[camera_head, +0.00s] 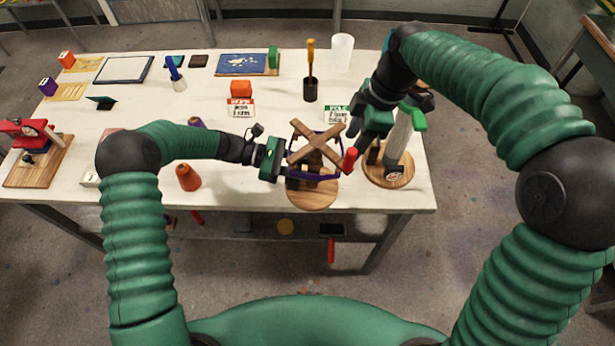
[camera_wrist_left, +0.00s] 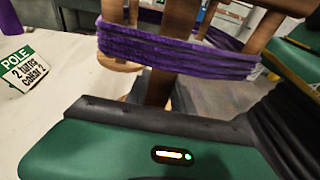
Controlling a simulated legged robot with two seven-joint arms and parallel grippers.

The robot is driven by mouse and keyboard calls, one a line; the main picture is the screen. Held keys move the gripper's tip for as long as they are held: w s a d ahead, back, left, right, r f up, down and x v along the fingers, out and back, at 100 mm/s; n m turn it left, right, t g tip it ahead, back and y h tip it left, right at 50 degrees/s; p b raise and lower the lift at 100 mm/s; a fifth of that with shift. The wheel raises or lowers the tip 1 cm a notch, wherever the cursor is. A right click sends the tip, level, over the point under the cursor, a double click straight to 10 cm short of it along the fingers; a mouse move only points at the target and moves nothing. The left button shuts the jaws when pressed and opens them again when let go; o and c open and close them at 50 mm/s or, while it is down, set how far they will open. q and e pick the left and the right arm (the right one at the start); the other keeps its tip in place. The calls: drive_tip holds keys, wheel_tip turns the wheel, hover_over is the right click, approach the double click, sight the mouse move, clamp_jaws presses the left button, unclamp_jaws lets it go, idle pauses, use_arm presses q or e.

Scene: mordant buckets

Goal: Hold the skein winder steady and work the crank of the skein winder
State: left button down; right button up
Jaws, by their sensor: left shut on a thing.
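The skein winder (camera_head: 315,146) stands near the table's front edge, with a wooden cross on top, a round wooden base (camera_head: 313,196) and purple yarn around its arms. In the left wrist view the purple yarn (camera_wrist_left: 170,50) wraps wooden posts just beyond my gripper. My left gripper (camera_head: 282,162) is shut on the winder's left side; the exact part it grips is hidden. A red crank handle (camera_head: 350,160) stands at the winder's right side. My right gripper (camera_head: 364,140) is right above and beside this handle; its fingertips are too unclear to tell whether they hold it.
A white cylinder device with a green handle (camera_head: 413,117) stands on a round board to the right, close to my right gripper. A POLE sign (camera_head: 337,114) stands behind the winder.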

drive_tip(key=a+v, duration=0.1)
drive_tip(key=v, duration=0.6)
drive_tip(key=shift+a+r, duration=0.15)
drive_tip(key=shift+a, duration=0.2)
idle(0.4)
use_arm(q)
drive_tip(key=c, duration=1)
unclamp_jaws()
drive_tip(key=shift+a, duration=0.1)
